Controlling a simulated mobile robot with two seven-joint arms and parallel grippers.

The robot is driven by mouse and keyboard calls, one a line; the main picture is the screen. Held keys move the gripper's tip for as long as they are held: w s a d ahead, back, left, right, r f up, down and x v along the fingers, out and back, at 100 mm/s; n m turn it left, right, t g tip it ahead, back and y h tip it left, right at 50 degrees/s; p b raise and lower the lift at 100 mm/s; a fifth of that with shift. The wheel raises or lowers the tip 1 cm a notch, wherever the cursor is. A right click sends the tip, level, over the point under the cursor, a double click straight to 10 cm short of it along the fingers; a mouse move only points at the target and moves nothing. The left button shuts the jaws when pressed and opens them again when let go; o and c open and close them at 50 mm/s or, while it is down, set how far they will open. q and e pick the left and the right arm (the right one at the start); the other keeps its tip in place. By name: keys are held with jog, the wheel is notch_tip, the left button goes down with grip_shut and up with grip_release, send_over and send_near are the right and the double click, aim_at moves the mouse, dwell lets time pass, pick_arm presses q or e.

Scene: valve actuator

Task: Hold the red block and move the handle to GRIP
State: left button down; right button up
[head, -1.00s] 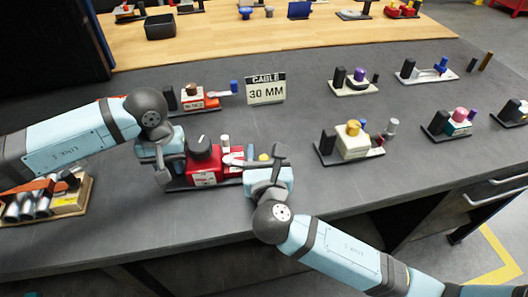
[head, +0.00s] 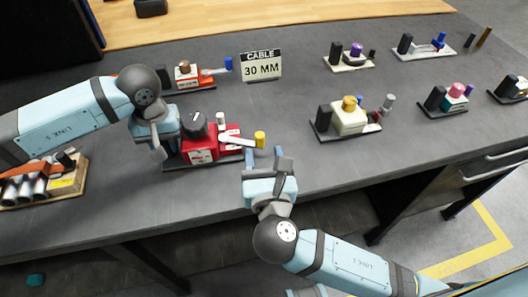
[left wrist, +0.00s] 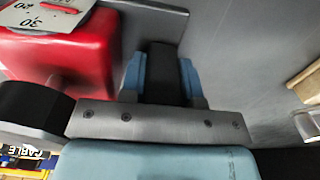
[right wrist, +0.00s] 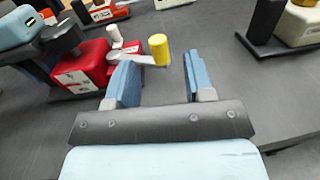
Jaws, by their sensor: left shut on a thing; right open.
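The red block (head: 200,150) sits on a dark base on the grey bench, with a black knob (head: 194,124) on top. A pale handle (head: 237,140) with an upright yellow end (head: 260,139) points right from it. The yellow end also shows in the right wrist view (right wrist: 159,48). My left gripper (head: 160,150) is at the block's left side. In the left wrist view its fingers are shut on a dark post (left wrist: 164,72) beside the red block. My right gripper (head: 267,156) is open and empty, just in front of the yellow end. No GRIP marking is readable.
A sign (head: 262,67) reading CABLE 30 MM stands behind. Another red device (head: 188,77) stands behind the block, and a cream device (head: 348,118) stands to the right. A tray of cylinders (head: 45,182) lies at left. Bench between the block and cream device is clear.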

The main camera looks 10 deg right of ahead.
pick_arm(q)
jog(key=shift+f, duration=0.15)
jog(key=c, duration=0.8)
grip_release()
